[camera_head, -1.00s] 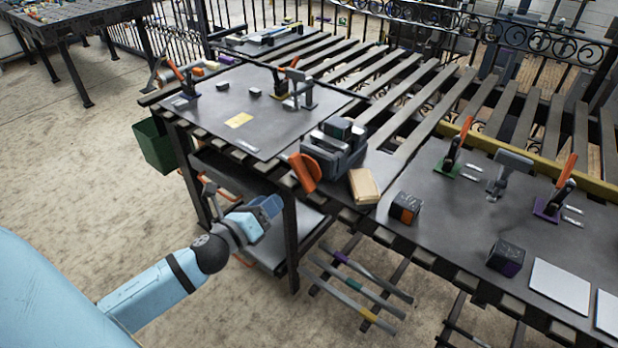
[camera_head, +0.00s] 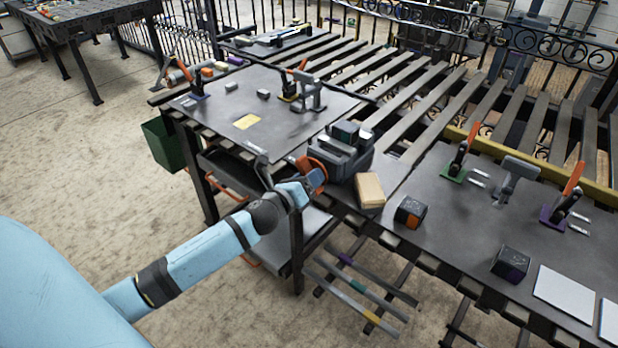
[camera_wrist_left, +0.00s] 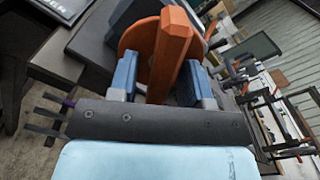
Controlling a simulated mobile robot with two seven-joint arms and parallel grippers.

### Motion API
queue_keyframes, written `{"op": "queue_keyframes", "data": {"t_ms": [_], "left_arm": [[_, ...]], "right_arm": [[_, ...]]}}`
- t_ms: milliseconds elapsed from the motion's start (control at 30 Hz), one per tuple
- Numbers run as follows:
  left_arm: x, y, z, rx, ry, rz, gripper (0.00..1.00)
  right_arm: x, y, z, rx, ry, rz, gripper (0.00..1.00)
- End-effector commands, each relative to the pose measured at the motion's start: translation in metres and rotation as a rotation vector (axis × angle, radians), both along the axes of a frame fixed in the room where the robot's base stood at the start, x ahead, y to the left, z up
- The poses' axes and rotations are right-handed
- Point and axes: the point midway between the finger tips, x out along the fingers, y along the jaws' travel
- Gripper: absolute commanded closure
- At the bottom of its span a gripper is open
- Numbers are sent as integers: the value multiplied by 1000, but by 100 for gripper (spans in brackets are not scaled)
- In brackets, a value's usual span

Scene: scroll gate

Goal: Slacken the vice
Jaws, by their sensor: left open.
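The vice (camera_head: 340,150) is a dark grey block on the front edge of the slatted bench, with an orange handle (camera_head: 312,172) on its near left side. My left gripper (camera_head: 305,186) is at that handle, its blue fingers open. In the left wrist view the orange handle bar (camera_wrist_left: 173,50) stands between the two fingers of the left gripper (camera_wrist_left: 163,85), with the round orange hub behind it. A gap shows beside the right finger; contact on the left cannot be told. My right gripper is not in view.
A wooden block (camera_head: 370,190) lies right of the vice. Dark cubes (camera_head: 411,212) and toggle clamps (camera_head: 458,160) stand on the right plate. A green bin (camera_head: 165,143) hangs at the bench's left. A lower shelf with a dark tray is under the bench.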

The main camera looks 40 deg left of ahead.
Motion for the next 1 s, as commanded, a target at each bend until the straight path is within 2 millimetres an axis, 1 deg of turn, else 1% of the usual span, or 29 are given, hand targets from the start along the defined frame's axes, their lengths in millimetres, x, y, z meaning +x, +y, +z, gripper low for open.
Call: {"op": "queue_keyframes", "data": {"t_ms": [67, 100, 167, 200, 300, 667, 867, 1000], "left_arm": [[0, 0, 0, 0, 0, 0, 55], [0, 0, 0, -1, 0, 0, 58], [0, 0, 0, -1, 0, 0, 71], [0, 0, 0, -1, 0, 0, 81], [0, 0, 0, -1, 0, 0, 100], [0, -1, 1, -44, 3, 0, 100], [0, -1, 2, -157, 12, 1, 100], [0, -1, 3, -273, 21, 1, 100]], "right_arm": [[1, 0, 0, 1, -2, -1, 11], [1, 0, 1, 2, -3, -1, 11], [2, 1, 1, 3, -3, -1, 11], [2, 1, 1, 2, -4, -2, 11], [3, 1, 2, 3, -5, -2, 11], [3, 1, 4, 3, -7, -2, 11], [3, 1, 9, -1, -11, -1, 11], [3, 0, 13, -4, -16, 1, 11]]}}
